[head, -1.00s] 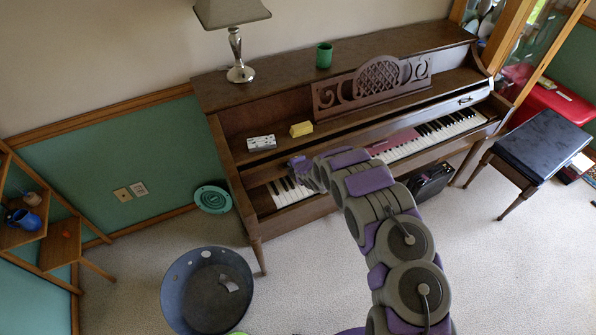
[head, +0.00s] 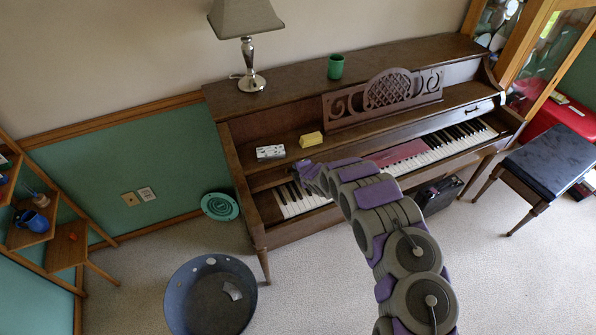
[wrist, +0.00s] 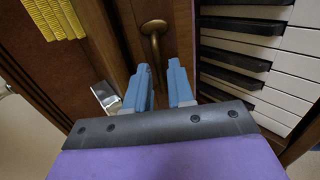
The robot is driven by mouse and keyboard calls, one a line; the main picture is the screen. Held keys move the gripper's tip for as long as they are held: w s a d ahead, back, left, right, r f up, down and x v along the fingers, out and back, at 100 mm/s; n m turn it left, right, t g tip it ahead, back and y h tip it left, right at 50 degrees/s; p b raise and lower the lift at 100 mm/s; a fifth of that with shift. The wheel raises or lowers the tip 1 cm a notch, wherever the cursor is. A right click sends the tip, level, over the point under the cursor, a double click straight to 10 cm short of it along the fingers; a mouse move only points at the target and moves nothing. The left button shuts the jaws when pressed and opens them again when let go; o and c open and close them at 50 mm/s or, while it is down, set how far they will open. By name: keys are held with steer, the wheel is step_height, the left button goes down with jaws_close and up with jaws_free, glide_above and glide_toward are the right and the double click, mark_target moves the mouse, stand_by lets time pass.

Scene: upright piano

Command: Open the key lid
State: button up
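The brown upright piano (head: 290,120) stands against the wall. Its white and black keys (head: 420,152) are partly exposed below the wooden key lid (head: 440,117). A small handle (head: 480,107) shows near the lid's right end. My gripper (head: 306,170) is at the left part of the lid, just above the keys. In the wrist view, my gripper's two blue fingers (wrist: 159,68) are apart with a narrow gap. A brass handle (wrist: 154,28) lies just ahead, its stem running toward the gap. Whether the fingers touch it is unclear. The keys (wrist: 265,60) lie to the right.
A yellow block (head: 311,139) and a white-grey box (head: 270,152) sit on the piano ledge near my gripper. A lamp (head: 247,60) and green cup (head: 335,67) stand on top. A bin (head: 210,295) is on the floor; a bench (head: 550,155) stands right.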

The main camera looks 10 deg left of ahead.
steer(key=shift+o, duration=0.7)
steer(key=shift+f, duration=0.1)
steer(key=p+v, duration=0.1)
steer(key=v, duration=1.6)
steer(key=shift+p, duration=0.35)
